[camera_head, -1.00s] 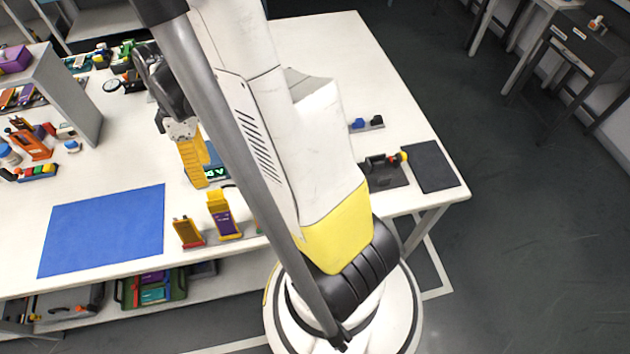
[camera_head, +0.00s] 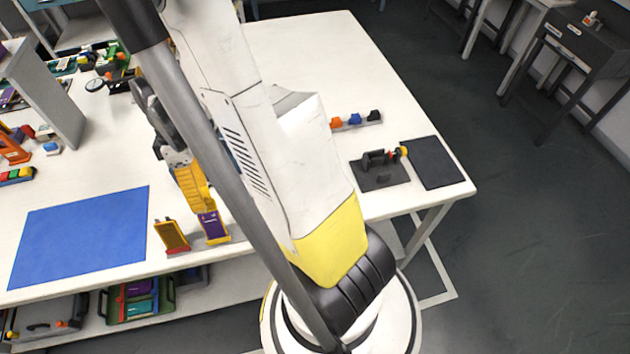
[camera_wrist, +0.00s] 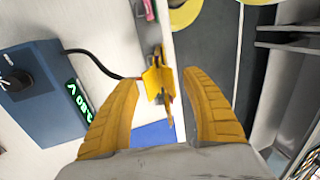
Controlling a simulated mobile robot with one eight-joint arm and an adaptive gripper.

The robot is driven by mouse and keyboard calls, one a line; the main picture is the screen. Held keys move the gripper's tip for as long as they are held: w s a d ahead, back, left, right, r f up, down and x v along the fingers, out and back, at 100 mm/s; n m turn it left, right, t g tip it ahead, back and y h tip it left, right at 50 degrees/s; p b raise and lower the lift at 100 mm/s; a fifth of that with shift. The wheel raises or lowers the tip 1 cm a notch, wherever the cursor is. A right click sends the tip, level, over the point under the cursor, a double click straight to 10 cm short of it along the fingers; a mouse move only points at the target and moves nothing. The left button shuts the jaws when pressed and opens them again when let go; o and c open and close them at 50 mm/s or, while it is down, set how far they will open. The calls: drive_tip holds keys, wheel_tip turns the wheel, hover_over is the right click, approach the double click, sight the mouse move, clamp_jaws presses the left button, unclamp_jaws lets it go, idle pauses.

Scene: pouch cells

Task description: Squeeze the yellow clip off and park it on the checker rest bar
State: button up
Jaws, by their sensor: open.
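My gripper (camera_head: 197,197) has yellow fingers and points down at the upright purple pouch cell (camera_head: 214,228) near the table's front edge. In the wrist view my gripper (camera_wrist: 163,82) is open, with a finger on each side of the yellow clip (camera_wrist: 153,82) and a gap showing on both sides. A black lead runs to the clip from the blue checker (camera_wrist: 45,105), which has a green display. In the head view the fingers hide most of the clip, and my arm hides most of the checker. I cannot make out the rest bar.
An orange holder (camera_head: 172,236) stands just left of the purple cell. A blue mat (camera_head: 80,235) lies further left. At the right are a black fixture (camera_head: 380,172), a dark pad (camera_head: 433,163) and a bar with coloured blocks (camera_head: 356,121). The table between is clear.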

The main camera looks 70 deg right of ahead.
clamp_jaws()
drive_tip(key=shift+p+v, duration=1.55)
drive_tip(key=shift+v, duration=0.75)
